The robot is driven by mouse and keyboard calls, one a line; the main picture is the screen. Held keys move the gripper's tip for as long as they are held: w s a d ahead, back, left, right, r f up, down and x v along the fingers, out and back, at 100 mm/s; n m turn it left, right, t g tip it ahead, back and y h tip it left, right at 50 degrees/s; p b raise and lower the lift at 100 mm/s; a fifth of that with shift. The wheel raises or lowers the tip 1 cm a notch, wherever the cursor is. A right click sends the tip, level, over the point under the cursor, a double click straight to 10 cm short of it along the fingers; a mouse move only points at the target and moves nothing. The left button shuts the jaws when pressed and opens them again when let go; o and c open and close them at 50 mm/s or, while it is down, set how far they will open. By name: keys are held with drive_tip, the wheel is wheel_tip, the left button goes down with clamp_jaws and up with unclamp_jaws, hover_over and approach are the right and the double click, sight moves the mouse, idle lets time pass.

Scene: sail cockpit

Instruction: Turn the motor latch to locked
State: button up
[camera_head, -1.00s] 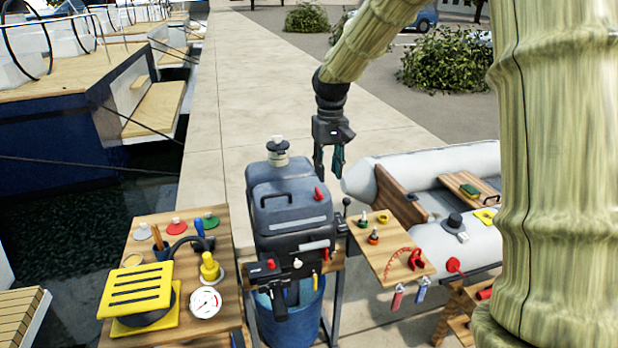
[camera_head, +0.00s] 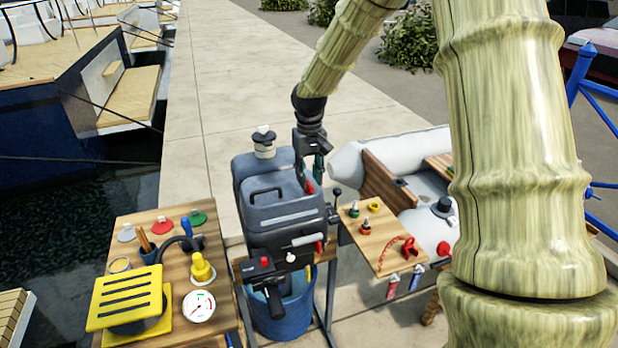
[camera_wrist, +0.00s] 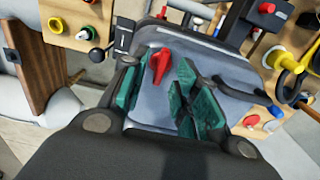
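The outboard motor (camera_head: 285,215) is a dark grey box-shaped body on a wooden stand, with a carry handle on top. Its small red latch (camera_head: 310,186) sits on the top cover, towards the right side. The latch also shows in the wrist view (camera_wrist: 160,63), where its narrow grip stands up from the grey cover. My gripper (camera_head: 309,174) is just above the latch, pointing down. In the wrist view my gripper (camera_wrist: 157,85) has its teal finger pads apart, with the latch showing in the gap beyond them. Whether the pads touch the latch cannot be told.
A black-knobbed lever (camera_head: 337,193) stands right of the motor, by a small wooden shelf (camera_head: 385,262) with coloured knobs. A wooden table (camera_head: 178,225) with a yellow slatted object (camera_head: 125,297) and a gauge (camera_head: 199,306) is at left. A grey inflatable boat (camera_head: 410,147) lies behind right.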

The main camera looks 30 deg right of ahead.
drive_tip(key=shift+f, duration=0.95)
clamp_jaws()
